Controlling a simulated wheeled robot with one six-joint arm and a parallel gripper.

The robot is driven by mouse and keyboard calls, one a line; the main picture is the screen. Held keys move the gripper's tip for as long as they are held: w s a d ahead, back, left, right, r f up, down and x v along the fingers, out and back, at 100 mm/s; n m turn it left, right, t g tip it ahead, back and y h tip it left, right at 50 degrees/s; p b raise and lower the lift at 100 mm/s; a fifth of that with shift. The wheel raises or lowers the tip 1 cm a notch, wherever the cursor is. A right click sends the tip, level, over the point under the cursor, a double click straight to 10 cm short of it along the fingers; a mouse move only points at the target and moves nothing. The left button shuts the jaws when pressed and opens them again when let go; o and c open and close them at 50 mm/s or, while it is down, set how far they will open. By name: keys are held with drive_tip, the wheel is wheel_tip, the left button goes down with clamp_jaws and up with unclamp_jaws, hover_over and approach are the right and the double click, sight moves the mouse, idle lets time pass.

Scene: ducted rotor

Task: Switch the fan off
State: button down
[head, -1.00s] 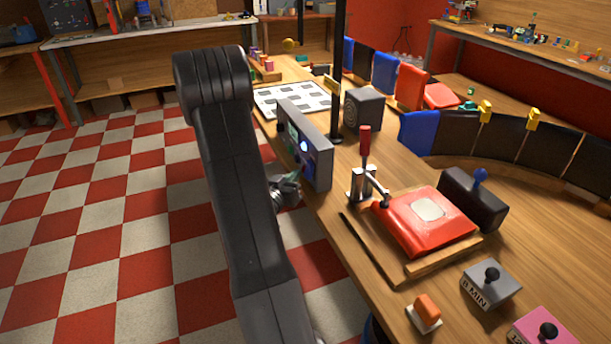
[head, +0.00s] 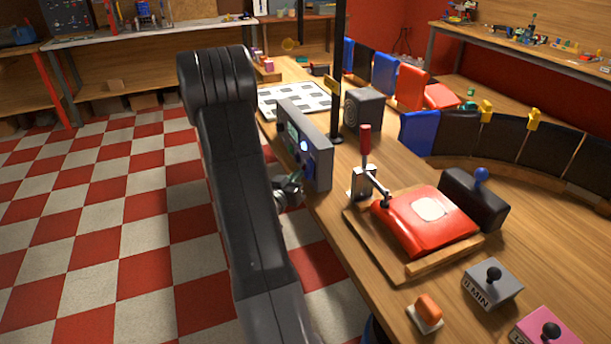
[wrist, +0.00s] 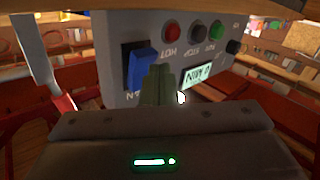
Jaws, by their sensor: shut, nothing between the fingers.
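A grey control panel box (head: 306,150) stands at the table's left edge in the head view. In the wrist view its face (wrist: 190,75) appears upside down. It carries a blue rocker switch (wrist: 143,68) in a black frame, with a partly hidden label ending in "AN". My gripper (wrist: 158,72) is shut and empty, its greenish fingertips in front of the panel beside the rocker's right edge. I cannot tell whether they touch it. In the head view my gripper (head: 296,180) is beside the panel face, partly hidden by my arm.
The panel also has a red button (wrist: 171,31), a grey button (wrist: 196,33), a green button (wrist: 216,29), a black knob (wrist: 233,47) and a lit display (wrist: 197,76). A grey box with a round grille (head: 362,110) stands behind. A red-handled lever clamp (head: 364,150) stands nearby.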

drive_tip(key=shift+w+d+f+b, duration=0.2)
drive_tip(key=shift+d+b, duration=0.1)
drive_tip(key=shift+d, duration=0.1)
idle(0.3)
drive_tip(key=shift+a, duration=0.1)
drive_tip(key=shift+s+a+r, duration=0.3)
drive_tip(key=shift+a+r, duration=0.05)
drive_tip(key=shift+a, duration=0.35)
drive_tip(key=shift+r, duration=0.1)
drive_tip(key=shift+s+a+r+p, duration=0.25)
drive_tip(key=shift+a+r+p, duration=0.1)
drive_tip(key=shift+a, duration=0.35)
drive_tip(key=shift+s+a+r+p, duration=0.2)
drive_tip(key=shift+a+r+p, duration=0.1)
drive_tip(key=shift+a, duration=0.45)
drive_tip(key=shift+s+a+r+p, duration=0.25)
drive_tip(key=shift+a+r+p, duration=0.1)
drive_tip(key=shift+a, duration=0.35)
drive_tip(key=shift+d+f, duration=0.1)
drive_tip(key=shift+w+d+f+p, duration=0.15)
drive_tip(key=shift+w+d+p, duration=0.15)
drive_tip(key=shift+d+p, duration=0.55)
